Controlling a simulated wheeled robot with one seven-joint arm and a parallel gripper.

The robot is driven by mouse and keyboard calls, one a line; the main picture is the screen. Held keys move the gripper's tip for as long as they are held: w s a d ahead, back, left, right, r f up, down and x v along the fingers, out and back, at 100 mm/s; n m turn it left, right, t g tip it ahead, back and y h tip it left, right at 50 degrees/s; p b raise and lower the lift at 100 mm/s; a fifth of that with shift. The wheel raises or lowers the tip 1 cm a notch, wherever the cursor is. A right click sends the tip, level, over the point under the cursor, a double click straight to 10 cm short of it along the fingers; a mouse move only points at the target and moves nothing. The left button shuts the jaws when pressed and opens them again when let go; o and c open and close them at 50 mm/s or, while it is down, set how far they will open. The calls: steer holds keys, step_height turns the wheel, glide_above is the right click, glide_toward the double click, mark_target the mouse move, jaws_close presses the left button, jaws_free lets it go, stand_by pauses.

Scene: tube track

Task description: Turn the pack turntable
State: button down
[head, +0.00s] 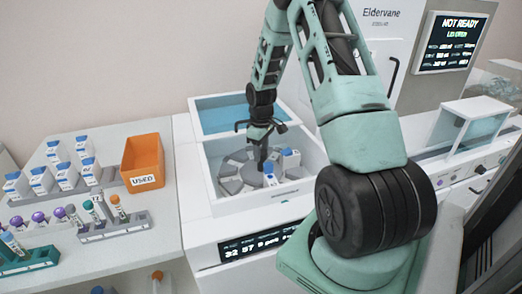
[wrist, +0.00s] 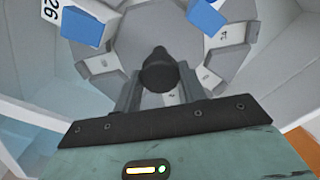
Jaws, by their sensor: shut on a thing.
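The pack turntable (head: 231,184) is a grey disc with slots around its rim, set inside a white open bay. It also shows in the wrist view (wrist: 125,45). A dark round knob (wrist: 158,72) stands at its centre. My gripper (head: 263,165) reaches down into the bay, and in the wrist view its two fingers (wrist: 158,90) are closed on the knob from both sides. White packs with blue tops sit in some slots, one at the right (head: 291,158) and one nearer the middle (head: 270,174). Other slots are empty. My gripper partly hides the disc's middle in the head view.
A bay with a blue interior (head: 225,115) lies behind the turntable bay, whose white walls (head: 213,172) surround the disc closely. On the left bench are an orange USED bin (head: 142,163), several blue-topped packs and tube racks (head: 115,228). A screen (head: 451,42) reads NOT READY.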

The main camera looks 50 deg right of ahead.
steer(key=shift+w+n, duration=0.1)
steer(key=shift+n, duration=0.2)
stand_by(0.4)
steer(key=c, duration=0.8)
jaws_free()
step_height(320, 180, up, 18)
steer(key=shift+f+b, duration=0.25)
steer(key=shift+b, duration=0.8)
